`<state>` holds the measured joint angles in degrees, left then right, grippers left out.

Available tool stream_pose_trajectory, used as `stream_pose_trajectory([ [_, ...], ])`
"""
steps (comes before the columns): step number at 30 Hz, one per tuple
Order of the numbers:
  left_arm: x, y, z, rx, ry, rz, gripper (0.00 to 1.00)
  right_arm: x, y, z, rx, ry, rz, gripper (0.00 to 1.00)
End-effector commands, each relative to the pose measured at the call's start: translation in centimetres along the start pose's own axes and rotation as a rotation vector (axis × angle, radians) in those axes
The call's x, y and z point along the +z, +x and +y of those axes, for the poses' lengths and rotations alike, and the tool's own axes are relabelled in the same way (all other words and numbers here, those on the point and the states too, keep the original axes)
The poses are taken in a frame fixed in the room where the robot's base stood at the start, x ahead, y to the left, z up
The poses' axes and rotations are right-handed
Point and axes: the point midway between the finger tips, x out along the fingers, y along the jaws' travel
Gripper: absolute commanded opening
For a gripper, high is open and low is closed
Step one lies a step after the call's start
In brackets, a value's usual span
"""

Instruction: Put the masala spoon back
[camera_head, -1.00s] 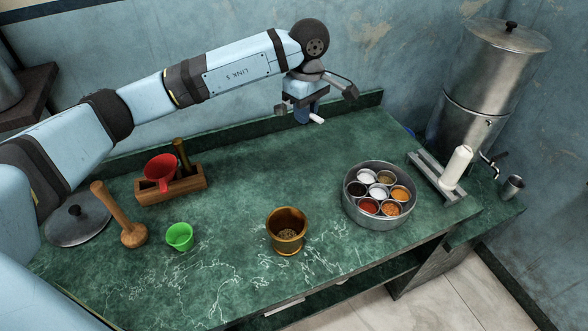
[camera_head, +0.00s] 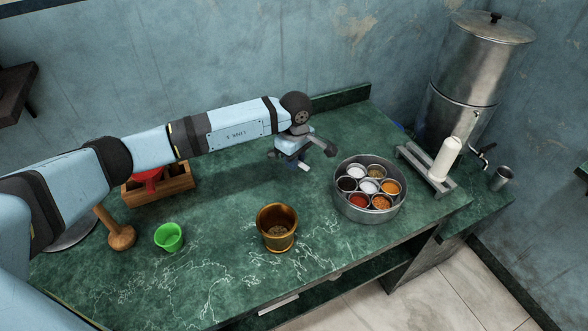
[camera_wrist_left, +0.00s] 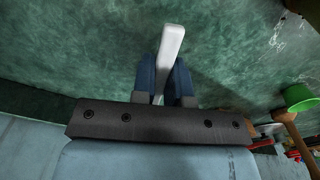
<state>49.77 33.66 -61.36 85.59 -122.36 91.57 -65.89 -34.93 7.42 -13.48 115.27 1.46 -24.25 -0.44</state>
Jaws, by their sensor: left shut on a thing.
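My left gripper (camera_head: 295,163) is shut on a small pale piece that I take to be the masala spoon (camera_head: 304,167). In the left wrist view the spoon (camera_wrist_left: 172,42) shows as a whitish bar between the blue fingers (camera_wrist_left: 165,80); the rest of it is hidden. The gripper is above the green counter, to the left of and behind the round steel masala box (camera_head: 351,212). The box is open and holds several small cups of coloured spices and white powder. The spoon is apart from the box. My right gripper is out of view.
A brass mortar (camera_head: 277,236) stands in front of the gripper. A green cup (camera_head: 169,238), wooden pestle (camera_head: 120,236) and wooden holder (camera_head: 178,188) are at left. A white cylinder (camera_head: 446,160) on a metal stand and a steel water dispenser (camera_head: 455,110) are at right.

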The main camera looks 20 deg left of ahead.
Motion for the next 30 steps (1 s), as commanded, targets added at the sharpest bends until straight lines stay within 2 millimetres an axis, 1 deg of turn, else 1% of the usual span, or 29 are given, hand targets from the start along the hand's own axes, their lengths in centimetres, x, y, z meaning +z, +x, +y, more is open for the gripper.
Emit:
stream_pose_trajectory([
  [4,0.0,1.4,0.0,-0.003,0.0,-0.001,0.0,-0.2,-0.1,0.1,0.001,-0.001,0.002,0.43],
  [9,0.0,3.9,0.0,-0.002,-0.001,-0.001,0.0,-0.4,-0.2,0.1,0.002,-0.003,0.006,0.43],
  [11,0.0,4.3,0.1,-0.001,-0.001,-0.001,0.0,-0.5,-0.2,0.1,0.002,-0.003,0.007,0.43],
  [17,0.0,4.3,0.1,0.0,0.0,0.0,0.0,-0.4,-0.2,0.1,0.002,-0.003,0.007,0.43],
  [21,0.0,4.7,0.1,0.0,0.0,0.0,0.0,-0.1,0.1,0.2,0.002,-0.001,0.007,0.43],
  [22,0.0,4.5,0.1,0.0,0.0,0.0,0.21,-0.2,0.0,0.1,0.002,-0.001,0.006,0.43],
  [23,0.0,4.5,0.1,0.0,0.0,0.0,0.28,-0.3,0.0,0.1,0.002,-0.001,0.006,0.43],
  [24,0.0,4.5,0.1,0.0,0.0,0.0,0.37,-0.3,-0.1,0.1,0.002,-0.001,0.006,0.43],
  [25,0.0,4.5,0.1,-0.001,0.0,0.0,0.39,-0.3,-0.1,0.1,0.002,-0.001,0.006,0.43],
  [30,0.0,4.5,0.1,-0.001,0.0,0.0,0.39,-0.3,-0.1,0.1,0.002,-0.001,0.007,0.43],
])
